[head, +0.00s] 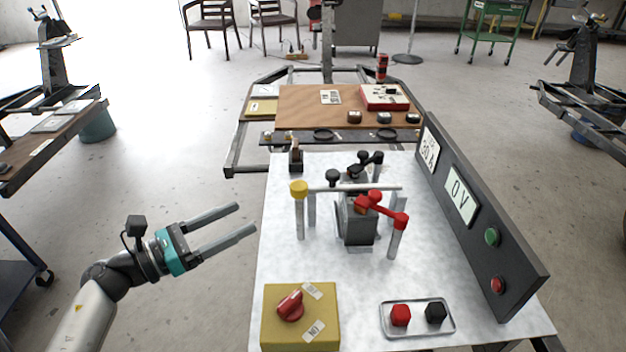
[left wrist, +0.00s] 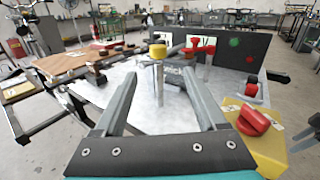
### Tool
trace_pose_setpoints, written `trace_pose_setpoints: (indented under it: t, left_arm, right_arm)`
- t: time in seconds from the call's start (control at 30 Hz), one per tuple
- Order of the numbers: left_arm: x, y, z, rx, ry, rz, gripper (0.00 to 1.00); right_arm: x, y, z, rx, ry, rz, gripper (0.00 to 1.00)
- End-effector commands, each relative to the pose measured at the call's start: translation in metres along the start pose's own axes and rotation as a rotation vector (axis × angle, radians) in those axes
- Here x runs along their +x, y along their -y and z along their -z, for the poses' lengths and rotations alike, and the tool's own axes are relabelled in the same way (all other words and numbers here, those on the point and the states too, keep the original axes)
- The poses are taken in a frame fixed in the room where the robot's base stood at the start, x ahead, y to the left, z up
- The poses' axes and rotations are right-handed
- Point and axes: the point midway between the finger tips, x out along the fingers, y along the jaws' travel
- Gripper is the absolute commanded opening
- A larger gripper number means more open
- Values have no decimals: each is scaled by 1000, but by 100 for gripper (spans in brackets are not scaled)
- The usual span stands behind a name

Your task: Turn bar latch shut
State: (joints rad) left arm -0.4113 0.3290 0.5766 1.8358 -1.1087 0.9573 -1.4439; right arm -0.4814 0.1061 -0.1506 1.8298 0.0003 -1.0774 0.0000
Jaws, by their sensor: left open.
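The bar latch (head: 350,188) is a thin pale bar, level, running right from a yellow cap (head: 299,187) on a grey post over the grey block (head: 357,222). In the left wrist view the yellow cap (left wrist: 158,51) is just beyond my fingertips, and the bar is hard to make out. My left gripper (head: 248,218) is open and empty, left of the yellow-capped post and off the table's left edge. It also shows in the left wrist view (left wrist: 161,74).
A yellow box with a red knob (head: 290,304) sits at the table's front left. A metal tray (head: 418,331) holds a red and a black cap. A dark panel (head: 480,225) with 0 V display walls the right side. The white tabletop (head: 274,235) left of the posts is clear.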

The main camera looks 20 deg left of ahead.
Motion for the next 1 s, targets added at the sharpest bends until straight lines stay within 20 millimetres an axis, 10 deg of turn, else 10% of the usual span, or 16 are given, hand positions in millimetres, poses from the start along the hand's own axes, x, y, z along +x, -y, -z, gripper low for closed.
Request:
trace_pose_setpoints:
  t: [0.27,1.0]
  left_arm:
    - [2,-1,-4,70,-12,-30,74]
    - [131,-5,-2,66,-11,-31,74]
  right_arm:
    - [1,0,-1,1,6,-1,68]
    - [-18,-1,17,3,-32,-2,68]
